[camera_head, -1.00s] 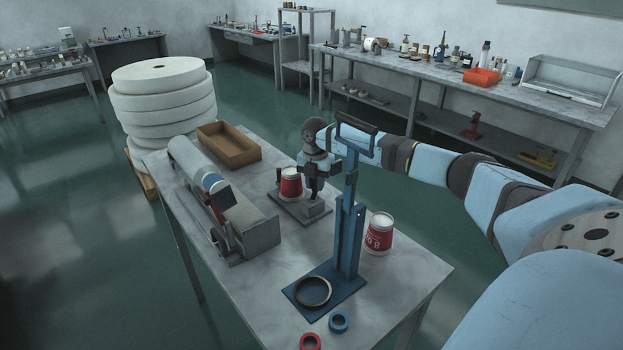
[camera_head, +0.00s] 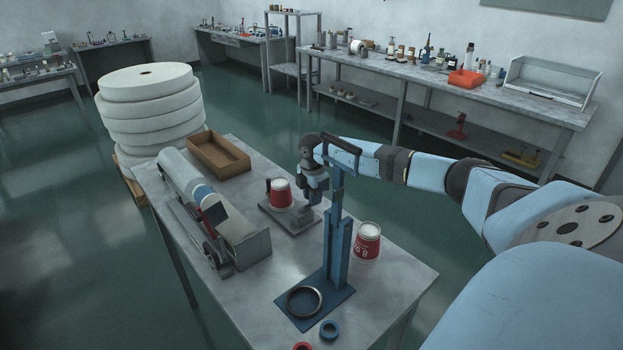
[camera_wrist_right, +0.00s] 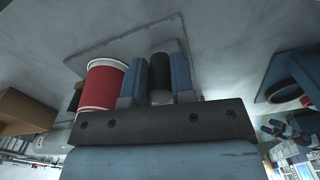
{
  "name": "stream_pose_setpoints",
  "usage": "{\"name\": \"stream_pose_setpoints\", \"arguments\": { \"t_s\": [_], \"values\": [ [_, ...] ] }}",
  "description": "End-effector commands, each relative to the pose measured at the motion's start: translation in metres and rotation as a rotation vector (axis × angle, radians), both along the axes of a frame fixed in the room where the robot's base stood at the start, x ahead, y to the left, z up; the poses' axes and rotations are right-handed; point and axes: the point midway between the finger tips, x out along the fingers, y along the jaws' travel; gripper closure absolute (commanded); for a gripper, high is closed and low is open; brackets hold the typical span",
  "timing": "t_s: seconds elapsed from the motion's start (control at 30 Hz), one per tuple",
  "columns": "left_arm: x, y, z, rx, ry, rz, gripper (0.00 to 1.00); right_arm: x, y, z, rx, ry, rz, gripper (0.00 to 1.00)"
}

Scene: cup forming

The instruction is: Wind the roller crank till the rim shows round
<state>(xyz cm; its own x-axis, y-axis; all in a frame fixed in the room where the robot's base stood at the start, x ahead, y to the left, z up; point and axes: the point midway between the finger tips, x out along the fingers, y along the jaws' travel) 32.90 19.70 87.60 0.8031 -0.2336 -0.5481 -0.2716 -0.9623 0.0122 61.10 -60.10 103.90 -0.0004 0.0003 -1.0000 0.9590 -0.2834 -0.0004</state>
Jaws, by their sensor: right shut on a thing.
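A small grey roller stand (camera_head: 272,219) sits on the table. A red cup (camera_head: 280,196) with a pale end rests on it, and a dark part shows at the cup's left; the cup also shows in the right wrist view (camera_wrist_right: 97,88). My right gripper (camera_head: 313,197) is just right of the cup. In the right wrist view its blue fingers (camera_wrist_right: 159,88) are shut on a black upright handle (camera_wrist_right: 160,72), which looks to be the crank's grip. The crank arm below is hidden, and I cannot tell the rim's shape. My left gripper is not in view.
A blue lever press (camera_head: 337,250) stands close in front of my right arm. Another red and white cup (camera_head: 367,243) stands right of it. A grey roller machine (camera_head: 238,246) and brown tray (camera_head: 219,155) stand left.

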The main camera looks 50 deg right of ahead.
Motion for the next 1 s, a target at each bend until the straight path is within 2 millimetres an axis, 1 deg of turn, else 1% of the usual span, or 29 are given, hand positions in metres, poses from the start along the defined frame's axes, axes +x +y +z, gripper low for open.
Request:
{"name": "stream_pose_setpoints", "arguments": {
  "t_s": [0.5,0.53,0.63,0.9,1.0],
  "values": [
    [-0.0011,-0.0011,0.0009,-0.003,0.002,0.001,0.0,-0.0009,0.0008,-0.0005,0.001,0.0,-0.02,1.0],
    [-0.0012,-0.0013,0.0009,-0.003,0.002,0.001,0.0,-0.0009,0.0008,-0.0005,0.001,0.0,-0.02,0.74],
    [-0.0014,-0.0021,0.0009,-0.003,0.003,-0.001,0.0,-0.0009,0.0008,-0.0005,0.001,0.0,-0.02,0.52],
    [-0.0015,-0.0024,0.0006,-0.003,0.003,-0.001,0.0,-0.0008,0.0004,0.0003,0.0,0.0,-0.02,0.52],
    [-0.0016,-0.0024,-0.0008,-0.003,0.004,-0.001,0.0,-0.0004,0.0002,0.0053,0.0,-0.002,-0.02,0.52]
  ]
}}
